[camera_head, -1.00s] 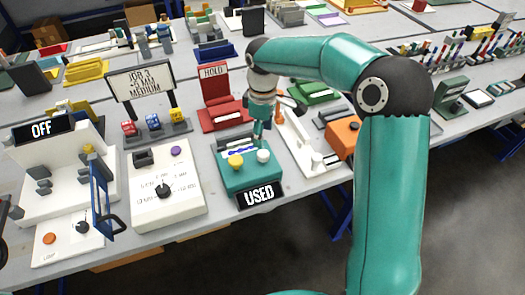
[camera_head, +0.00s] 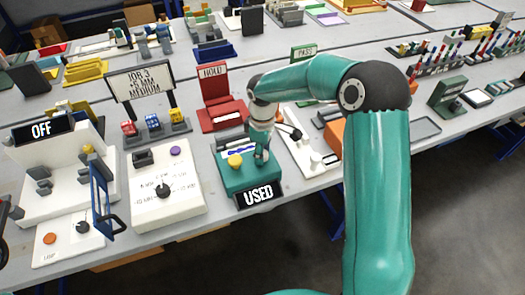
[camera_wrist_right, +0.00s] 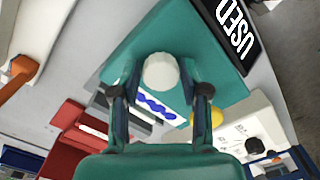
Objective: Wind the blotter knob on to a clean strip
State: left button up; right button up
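The teal blotter (camera_head: 240,183) stands near the table's front edge, with a sign reading USED (camera_head: 257,195) at its front. A strip with a blue scribble shows in its window (camera_wrist_right: 157,104). On its top are a yellow knob (camera_head: 235,161) and a white knob (camera_wrist_right: 160,71). My right gripper (camera_head: 262,160) points down over the white knob and hides it in the head view. My left gripper is not in view.
A white panel with a black dial (camera_head: 163,190) stands left of the blotter. A red HOLD stand (camera_head: 221,113) is behind it. A white tray with a lever (camera_head: 311,154) is close on the right. A blue frame (camera_head: 101,200) stands farther left.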

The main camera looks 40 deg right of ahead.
jog(key=c, duration=0.7)
jog(key=shift+m+b, duration=0.3)
jog(key=shift+m, duration=0.2)
jog(key=shift+m+b, duration=0.55)
jog(key=shift+m, duration=0.35)
jog(key=m+b, duration=0.2)
jog(key=m, duration=0.2)
jog(key=shift+m, duration=0.3)
jog(key=m+b, duration=0.1)
jog(key=m, duration=0.3)
jog(key=shift+w+m, duration=0.1)
jog(key=shift+m, duration=0.2)
jog(key=shift+r+m+b, duration=0.15)
jog(key=shift+m+b, duration=0.55)
jog(key=shift+m, duration=1.4)
jog(key=shift+d, duration=0.1)
